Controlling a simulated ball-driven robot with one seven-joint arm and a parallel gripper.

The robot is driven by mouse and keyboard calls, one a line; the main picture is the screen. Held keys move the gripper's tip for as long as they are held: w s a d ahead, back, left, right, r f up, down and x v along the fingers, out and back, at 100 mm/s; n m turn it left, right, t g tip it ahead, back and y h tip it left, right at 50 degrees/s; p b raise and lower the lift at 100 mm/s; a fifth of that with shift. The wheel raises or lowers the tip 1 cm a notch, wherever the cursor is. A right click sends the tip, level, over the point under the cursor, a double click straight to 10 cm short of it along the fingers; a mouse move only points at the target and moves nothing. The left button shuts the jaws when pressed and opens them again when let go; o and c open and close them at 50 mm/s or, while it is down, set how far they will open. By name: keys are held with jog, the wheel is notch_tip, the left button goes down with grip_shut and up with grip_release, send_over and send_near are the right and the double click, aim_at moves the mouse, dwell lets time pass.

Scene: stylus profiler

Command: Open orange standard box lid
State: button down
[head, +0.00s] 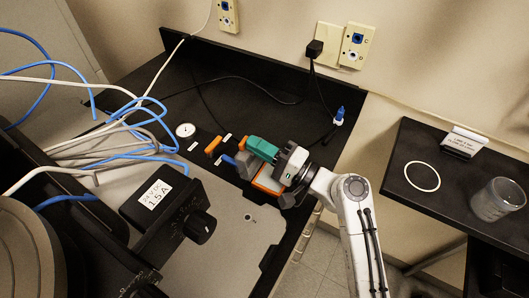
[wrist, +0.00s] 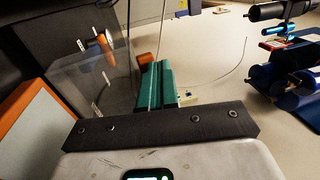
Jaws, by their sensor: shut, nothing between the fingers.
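An orange-rimmed box (head: 268,184) sits on the bench, close beside and partly behind my gripper. In the wrist view its orange edge (wrist: 17,101) and pale top or inside are at the left. A translucent grey panel (wrist: 85,95), perhaps its lid, stands along the box's far side; it appears as a grey shape (head: 244,168) in the head view. My gripper (head: 257,145) has teal fingers, also in the wrist view (wrist: 154,80), shut together and empty beside the panel. An orange piece (wrist: 146,58) shows just past the fingertips; I cannot tell whether they touch.
A small orange object (head: 213,145), a blue one (head: 229,160), white labels and a round dial (head: 185,130) lie on the black bench. A power supply (head: 165,205) and cables crowd the left. A side table (head: 440,205) holds a glass jar (head: 497,199). The back bench is mostly clear.

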jog(key=shift+w+a+b, duration=0.35)
jog(key=shift+a, duration=0.15)
